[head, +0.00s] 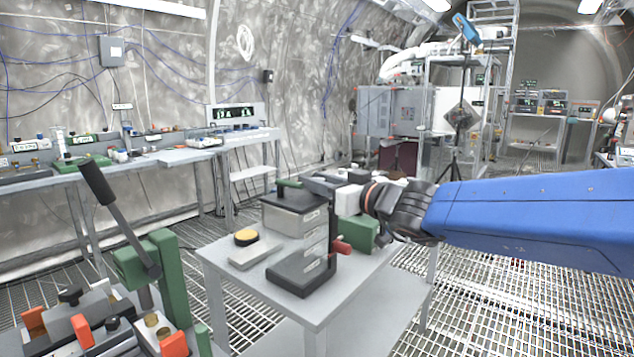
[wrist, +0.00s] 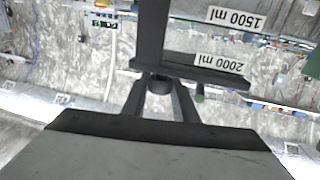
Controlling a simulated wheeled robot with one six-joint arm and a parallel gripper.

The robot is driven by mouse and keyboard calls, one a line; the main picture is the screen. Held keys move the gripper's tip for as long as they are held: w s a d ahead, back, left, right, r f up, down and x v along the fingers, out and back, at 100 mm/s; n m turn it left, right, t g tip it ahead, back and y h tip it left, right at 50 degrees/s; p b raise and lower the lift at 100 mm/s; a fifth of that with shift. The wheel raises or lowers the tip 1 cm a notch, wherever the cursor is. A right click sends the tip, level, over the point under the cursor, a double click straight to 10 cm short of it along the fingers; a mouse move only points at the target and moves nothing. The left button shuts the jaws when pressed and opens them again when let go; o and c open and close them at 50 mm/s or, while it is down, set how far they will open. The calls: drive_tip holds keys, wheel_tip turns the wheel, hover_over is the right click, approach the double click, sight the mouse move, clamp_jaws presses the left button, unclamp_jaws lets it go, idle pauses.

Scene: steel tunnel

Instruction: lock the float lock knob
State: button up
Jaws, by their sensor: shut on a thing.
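A grey and dark apparatus (head: 295,215) with a dark base, an upright post and small white labels stands on a small grey table (head: 330,312). In the wrist view its dark bar (wrist: 150,40) carries labels reading 1500 ml and 2000 ml. My gripper (head: 325,183) reaches in from the right at the top of the apparatus. In the wrist view my gripper (wrist: 160,98) has its two fingers on either side of a small dark round knob (wrist: 160,85), shut on it. The head view does not show the knob clearly, as the gripper covers it.
A grey plate with a yellow round pad (head: 246,238) lies left of the apparatus. A green box (head: 361,232) and a red part (head: 341,247) are beside its post. A green lever press (head: 160,270) stands at front left. Workbenches line the left wall.

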drive_tip(key=shift+m+t+h, duration=0.6)
drive_tip(key=shift+h, duration=0.1)
idle(0.3)
drive_tip(key=o, duration=0.8)
drive_tip(key=v, duration=1.7)
drive_tip(key=shift+s+d, duration=0.15)
